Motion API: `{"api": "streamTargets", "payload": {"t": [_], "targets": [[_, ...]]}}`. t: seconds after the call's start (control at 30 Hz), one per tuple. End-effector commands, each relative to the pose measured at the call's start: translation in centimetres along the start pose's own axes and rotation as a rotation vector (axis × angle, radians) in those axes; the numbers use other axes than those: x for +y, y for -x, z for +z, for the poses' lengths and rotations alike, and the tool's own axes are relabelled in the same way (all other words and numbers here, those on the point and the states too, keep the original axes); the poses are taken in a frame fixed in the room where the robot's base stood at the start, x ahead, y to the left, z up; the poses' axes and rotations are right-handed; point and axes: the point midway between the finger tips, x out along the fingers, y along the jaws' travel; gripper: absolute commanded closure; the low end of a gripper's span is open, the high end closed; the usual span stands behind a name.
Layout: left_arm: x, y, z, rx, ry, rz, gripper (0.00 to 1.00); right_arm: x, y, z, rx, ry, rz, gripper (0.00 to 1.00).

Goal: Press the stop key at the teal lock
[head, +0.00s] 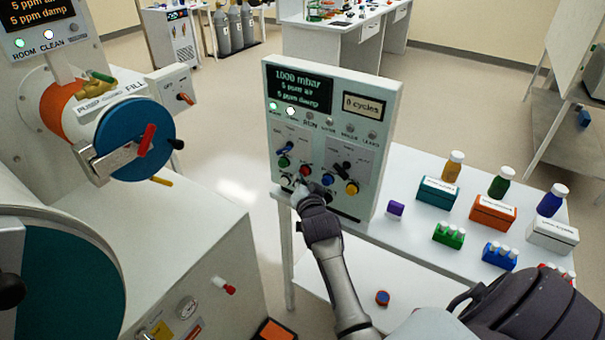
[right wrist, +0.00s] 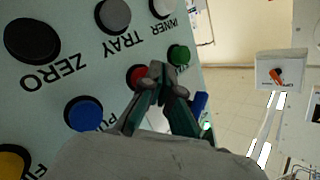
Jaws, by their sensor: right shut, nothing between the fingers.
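The control panel (head: 384,108) stands upright on a white table. Its lower part carries a green key (head: 284,161), a red key (head: 305,170), a blue key (head: 328,179) and a yellow key (head: 352,187). My right gripper (right wrist: 157,82) is shut and empty at the panel. In the right wrist view its tips overlap the edge of the red key (right wrist: 137,76); I cannot tell whether they touch it. The red key's label is hidden. My left gripper is not in view.
Small boxes, including a teal box (head: 437,192) and an orange box (head: 492,213), stand with bottles on the table right of the panel. A white cabinet (head: 180,235) is at the left. Open floor (head: 235,160) lies between them.

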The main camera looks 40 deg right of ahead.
Motion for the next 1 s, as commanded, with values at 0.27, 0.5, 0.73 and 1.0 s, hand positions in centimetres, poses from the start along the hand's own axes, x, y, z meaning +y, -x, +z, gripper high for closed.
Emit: {"api": "streamTargets", "payload": {"t": [0.27, 0.5, 0.73, 1.0], "targets": [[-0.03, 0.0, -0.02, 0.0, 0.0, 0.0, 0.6, 0.17, -0.26, -0.24, 0.001, 0.001, 0.0, 1.0], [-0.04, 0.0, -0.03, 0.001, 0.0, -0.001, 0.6, 0.32, -0.46, -0.43, 0.002, 0.002, 0.0, 1.0], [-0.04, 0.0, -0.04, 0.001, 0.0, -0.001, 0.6, 0.48, -0.66, -0.58, 0.002, 0.002, 0.0, 1.0], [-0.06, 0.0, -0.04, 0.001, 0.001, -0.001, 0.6, 0.53, -0.72, -0.62, 0.002, 0.001, 0.0, 1.0]]}}
